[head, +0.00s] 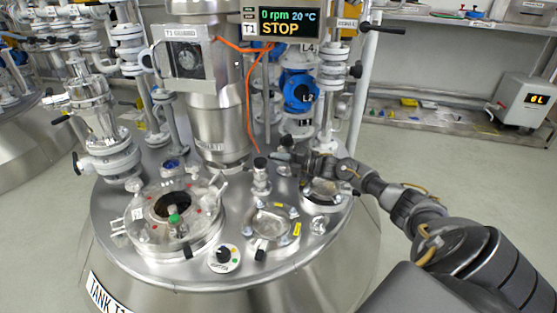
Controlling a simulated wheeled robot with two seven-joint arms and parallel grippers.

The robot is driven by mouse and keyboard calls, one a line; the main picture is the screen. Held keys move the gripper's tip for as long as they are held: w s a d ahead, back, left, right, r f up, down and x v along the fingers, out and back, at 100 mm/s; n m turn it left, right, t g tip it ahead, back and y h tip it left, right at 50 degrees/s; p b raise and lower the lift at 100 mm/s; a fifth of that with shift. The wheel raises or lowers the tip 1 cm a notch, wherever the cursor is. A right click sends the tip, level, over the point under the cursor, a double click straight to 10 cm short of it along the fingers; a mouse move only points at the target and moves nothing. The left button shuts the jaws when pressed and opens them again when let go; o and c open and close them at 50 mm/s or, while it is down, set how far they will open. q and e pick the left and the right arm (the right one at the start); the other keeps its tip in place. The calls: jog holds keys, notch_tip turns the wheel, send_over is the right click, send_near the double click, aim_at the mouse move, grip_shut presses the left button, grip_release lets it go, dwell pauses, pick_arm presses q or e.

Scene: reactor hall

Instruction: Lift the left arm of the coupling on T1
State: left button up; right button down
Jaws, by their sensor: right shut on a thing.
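Tank T1 (110,210) is a steel vessel with a crowded round lid. The coupling (261,182) is a small upright metal fitting with a dark cap, standing near the middle of the lid. My right gripper (284,157) reaches in from the right, just behind and to the right of the coupling's top. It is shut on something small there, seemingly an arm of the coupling. The fingertips are small and dark, so I cannot tell which arm it is or how far it is raised. My left gripper is out of view.
A round sight glass (271,224) and a black knob (223,254) are in front. The steel column (216,110), orange cable (250,105) and blue valve (300,92) stand behind. The display (282,22) reads STOP.

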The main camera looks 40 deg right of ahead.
jog(key=shift+r+m, duration=0.1)
jog(key=shift+m, duration=0.3)
dwell(0.3)
jog(key=c, duration=1.8)
grip_release()
jog(key=shift+s+d, duration=0.1)
